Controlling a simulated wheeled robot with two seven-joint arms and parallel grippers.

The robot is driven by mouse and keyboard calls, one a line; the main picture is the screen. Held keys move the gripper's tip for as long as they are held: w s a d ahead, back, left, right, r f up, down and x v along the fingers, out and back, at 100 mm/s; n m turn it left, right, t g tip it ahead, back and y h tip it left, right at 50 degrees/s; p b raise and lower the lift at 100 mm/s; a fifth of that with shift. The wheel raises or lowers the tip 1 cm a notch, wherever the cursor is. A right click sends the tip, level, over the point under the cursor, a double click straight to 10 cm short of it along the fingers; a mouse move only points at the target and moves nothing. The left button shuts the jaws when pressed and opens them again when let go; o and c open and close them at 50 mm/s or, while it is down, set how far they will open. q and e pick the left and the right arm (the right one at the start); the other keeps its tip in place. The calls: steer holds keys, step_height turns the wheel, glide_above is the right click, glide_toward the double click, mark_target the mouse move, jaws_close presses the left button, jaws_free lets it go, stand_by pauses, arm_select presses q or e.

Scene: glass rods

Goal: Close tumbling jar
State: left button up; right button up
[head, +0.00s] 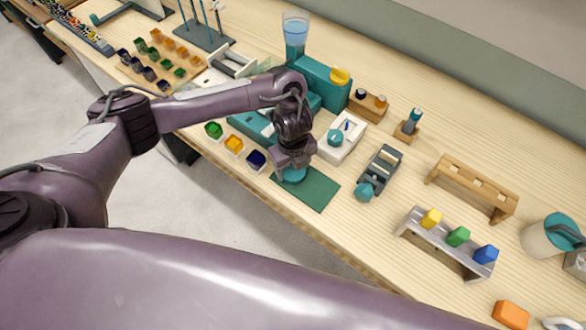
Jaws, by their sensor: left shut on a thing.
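My left gripper (293,167) points down at the near edge of the table, over the left end of a dark green mat (318,188). It is shut on a teal round thing (292,176), which shows just below the fingers. The fingers hide most of it, so I cannot tell whether it is a lid alone or a lid on a jar, or whether it touches the mat. A whitish vessel with a teal top (540,238) stands at the right edge of the view; I cannot tell if it is the tumbling jar. My right gripper is out of view.
A teal machine with a clear hopper (295,35) stands behind my left gripper. Small cups of green, yellow and blue (234,145) sit left of it. A white device (342,138), a grey device (383,165), a wooden rack (475,187) and a metal rack (445,240) stand right.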

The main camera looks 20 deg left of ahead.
arm_select(q)
steer(key=shift+r, duration=0.15)
steer(key=shift+r, duration=0.6)
step_height(320, 180, up, 9)
steer(key=p, duration=0.2)
step_height(320, 180, up, 10)
glide_above(293, 168)
steer(key=shift+s+d+f+p, duration=0.1)
steer(key=shift+s+f+p, duration=0.1)
steer(key=shift+s+p, duration=0.15)
steer(key=shift+w+f, duration=0.1)
